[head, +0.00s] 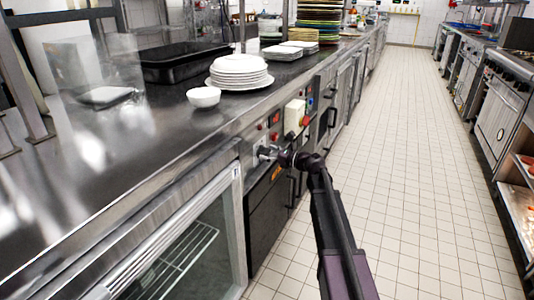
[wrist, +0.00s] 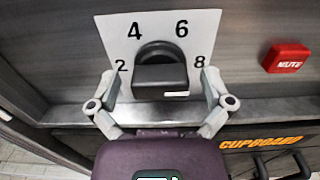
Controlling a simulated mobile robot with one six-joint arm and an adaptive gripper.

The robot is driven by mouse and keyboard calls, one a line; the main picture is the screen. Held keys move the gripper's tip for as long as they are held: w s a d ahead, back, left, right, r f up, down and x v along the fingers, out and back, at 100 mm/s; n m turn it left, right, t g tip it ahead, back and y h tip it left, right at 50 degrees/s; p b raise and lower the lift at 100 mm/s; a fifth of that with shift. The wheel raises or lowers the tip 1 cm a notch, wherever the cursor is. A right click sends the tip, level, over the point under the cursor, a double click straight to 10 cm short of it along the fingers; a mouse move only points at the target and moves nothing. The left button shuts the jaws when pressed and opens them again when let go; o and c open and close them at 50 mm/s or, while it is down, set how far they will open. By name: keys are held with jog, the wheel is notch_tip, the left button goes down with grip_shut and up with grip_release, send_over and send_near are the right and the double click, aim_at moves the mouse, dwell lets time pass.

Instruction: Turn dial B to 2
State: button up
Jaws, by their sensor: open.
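A dark dial (wrist: 160,76) sits on a white plate (wrist: 112,35) marked 2, 4, 6 and 8 in the wrist view. The white line on its bar lies on the right half, pointing right, towards the 8 side. No letter for this dial is readable. My gripper (wrist: 160,88) is open, with one finger to the left of the dial near the 2 and one to the right near the 8. Gaps show between the fingers and the dial. In the head view my gripper (head: 267,153) is at the counter's front panel, and the dial is too small to make out.
A red MUTE button (wrist: 287,58) is right of the dial, and orange CUPBOARD lettering (wrist: 260,142) lies below right. In the head view a white box (head: 295,112) and red buttons are farther along the panel. Plates (head: 240,72) stand on the counter. The tiled floor (head: 400,150) is clear.

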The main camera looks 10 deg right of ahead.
jog(key=c, duration=1.1)
